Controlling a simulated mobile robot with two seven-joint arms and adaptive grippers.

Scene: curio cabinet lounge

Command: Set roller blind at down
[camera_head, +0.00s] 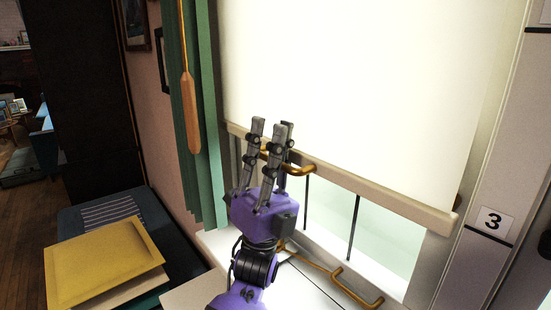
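The white roller blind (350,75) hangs over the upper window, partly lowered. Its pale bottom bar (380,193) runs across the window, with bare glass below it. A brass handle (303,169) sits on the bar near its left end. My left gripper (270,125), purple with grey fingers, points up in front of the bar at the handle's left part. Its fingers stand apart, with part of the handle showing between them; whether they touch it cannot be told. The fingers hide some of the handle. My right gripper is not in view.
A green curtain (201,110) and a hanging wooden pull (192,115) are left of the blind. A lower brass handle (357,290) is near the sill. A yellow cushion-like square (105,262) lies at lower left.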

